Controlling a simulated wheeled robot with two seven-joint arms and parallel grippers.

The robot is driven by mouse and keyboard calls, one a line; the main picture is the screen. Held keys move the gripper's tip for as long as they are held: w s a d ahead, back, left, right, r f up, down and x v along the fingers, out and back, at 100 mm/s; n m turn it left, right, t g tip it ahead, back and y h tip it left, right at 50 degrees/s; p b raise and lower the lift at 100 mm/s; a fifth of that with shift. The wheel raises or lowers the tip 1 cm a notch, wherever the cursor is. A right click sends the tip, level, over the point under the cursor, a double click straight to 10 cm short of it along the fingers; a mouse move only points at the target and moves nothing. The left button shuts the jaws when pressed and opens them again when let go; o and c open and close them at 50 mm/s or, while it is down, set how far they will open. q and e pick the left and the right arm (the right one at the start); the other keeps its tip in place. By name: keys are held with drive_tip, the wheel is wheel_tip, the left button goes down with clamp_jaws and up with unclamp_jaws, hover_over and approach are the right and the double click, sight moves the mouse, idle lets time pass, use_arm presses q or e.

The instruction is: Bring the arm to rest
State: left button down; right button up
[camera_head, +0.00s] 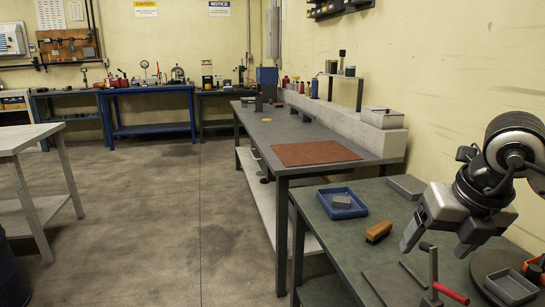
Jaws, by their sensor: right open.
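My right arm comes in from the right edge. Its gripper (438,240) hangs above the green-topped bench (338,235) at the lower right, fingers pointing down and apart, with nothing seen between them. Below it, a grey upright post with a red-tipped handle (434,272) stands by a dark flat plate (393,284). I cannot tell whether the gripper touches the post, but it appears apart from it. My left gripper is not in view.
On the green bench are a blue tray (357,212) with a grey block (342,201), a wooden-backed brush (379,232), a grey box (406,186) and a small grey tray (511,286) on a dark disc. A longer bench with a red-brown mat (316,153) stands beyond.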

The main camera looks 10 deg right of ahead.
drive_tip(key=s+a+f+n+g+y, duration=0.25)
drive_tip(key=a+y, duration=0.25)
drive_tip(key=a, duration=0.5)
drive_tip(key=s+a+f+n+g+y, duration=0.1)
drive_tip(key=s+a+f+y, duration=0.15)
drive_tip(key=a+y, duration=0.55)
drive_tip(key=w+a+r+m+t+y, duration=0.2)
drive_tip(key=a+r+m+t+y, duration=0.2)
drive_tip(key=a+m+t+y, duration=0.35)
drive_tip(key=w+d+f+m+t+h, duration=0.1)
drive_tip(key=d+f+m+t+h, duration=0.2)
drive_tip(key=f+m+t+h, duration=0.55)
drive_tip(key=w+d+f+m+t+h, duration=0.1)
drive_tip(key=w+d+f+m+h, duration=0.3)
drive_tip(key=m, duration=0.9)
drive_tip(key=s+f+m+g+h, duration=0.4)
drive_tip(key=s+f, duration=0.8)
drive_tip(key=f, duration=0.4)
drive_tip(key=shift+s+f+m+g+h, duration=0.25)
drive_tip(key=shift+m+g, duration=0.4)
drive_tip(key=shift+g, duration=0.6)
